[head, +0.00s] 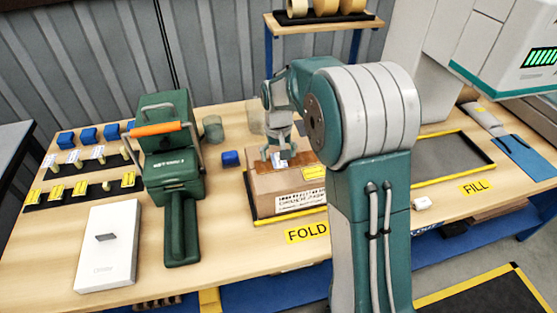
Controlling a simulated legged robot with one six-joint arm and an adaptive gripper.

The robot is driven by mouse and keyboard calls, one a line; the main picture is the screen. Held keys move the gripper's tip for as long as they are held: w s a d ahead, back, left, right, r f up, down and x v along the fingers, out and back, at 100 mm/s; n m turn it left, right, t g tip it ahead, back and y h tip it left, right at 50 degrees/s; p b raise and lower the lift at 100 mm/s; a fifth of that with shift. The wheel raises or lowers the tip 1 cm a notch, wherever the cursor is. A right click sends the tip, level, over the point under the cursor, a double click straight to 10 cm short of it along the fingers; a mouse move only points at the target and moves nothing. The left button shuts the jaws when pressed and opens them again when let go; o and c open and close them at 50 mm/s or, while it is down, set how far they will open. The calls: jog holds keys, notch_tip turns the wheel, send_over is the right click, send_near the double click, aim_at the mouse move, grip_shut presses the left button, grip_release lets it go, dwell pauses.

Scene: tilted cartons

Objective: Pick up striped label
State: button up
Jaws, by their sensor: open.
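My gripper (277,154) points down at the top of a brown carton (262,187), with its fingers open. A small white and blue piece (282,163) shows between or just under the fingers. It may be the striped label, but it is too small to make out stripes. I cannot tell whether the fingers touch it. The carton top also bears brown tape and a yellow label (313,172). A white printed label is on its front face. My arm hides the carton's right side.
A green machine with an orange handle (155,129) stands left of the carton, beside a blue block (230,159) and a glass jar (213,128). A white box (107,247) lies front left. Rows of small items stand far left. An empty framed mat (440,160) lies right.

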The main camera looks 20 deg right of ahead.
jog(key=shift+f, duration=0.3)
dwell(0.5)
jog(key=c, duration=0.7)
jog(key=shift+c, duration=0.5)
